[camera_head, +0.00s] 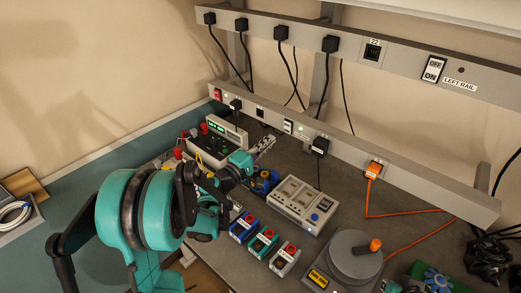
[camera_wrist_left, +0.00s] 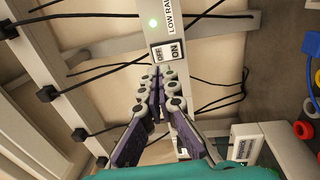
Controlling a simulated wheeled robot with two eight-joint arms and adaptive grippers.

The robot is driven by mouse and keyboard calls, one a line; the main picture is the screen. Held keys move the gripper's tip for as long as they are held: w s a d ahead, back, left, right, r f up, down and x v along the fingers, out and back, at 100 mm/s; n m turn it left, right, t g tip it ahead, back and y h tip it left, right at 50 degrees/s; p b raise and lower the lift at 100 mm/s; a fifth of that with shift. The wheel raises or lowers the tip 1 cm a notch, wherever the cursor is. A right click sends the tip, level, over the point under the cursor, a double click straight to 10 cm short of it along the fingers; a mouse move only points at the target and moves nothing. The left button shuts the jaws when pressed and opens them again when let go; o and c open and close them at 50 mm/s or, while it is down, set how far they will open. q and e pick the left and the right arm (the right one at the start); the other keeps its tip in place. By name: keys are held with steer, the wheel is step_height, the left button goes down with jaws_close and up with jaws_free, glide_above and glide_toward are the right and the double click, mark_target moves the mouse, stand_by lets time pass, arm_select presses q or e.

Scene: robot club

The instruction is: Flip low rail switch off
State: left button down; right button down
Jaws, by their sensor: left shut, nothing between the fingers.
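The low rail switch (camera_wrist_left: 167,52) is a white rocker marked OFF and ON, set in the low grey rail, beside a LOW RAIL label and a lit green lamp (camera_wrist_left: 153,22). The switch also shows small in the head view (camera_head: 288,127). I cannot tell which side of the rocker is pressed. My left gripper (camera_wrist_left: 168,78) is shut and empty, its fingertips just below the switch in the wrist view. In the head view my left gripper (camera_head: 270,141) is just left of and below the switch. I cannot tell whether they touch. My right gripper is not in view.
Black plugs and cables line the upper rail (camera_head: 400,62) and low rail (camera_head: 345,151). An orange plug (camera_head: 374,168) is at the right. A power meter (camera_head: 222,140), a grey button box (camera_head: 303,205) and several small coloured boxes (camera_head: 264,242) stand on the bench below.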

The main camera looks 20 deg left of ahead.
mark_target(287, 125)
arm_select(q)
steer(key=b+x, duration=0.1)
steer(key=x, duration=0.6)
steer(key=shift+w, duration=0.2)
steer(key=shift+w+d+r, duration=0.15)
steer(key=shift+w+r, duration=0.05)
steer(key=shift+w, duration=0.1)
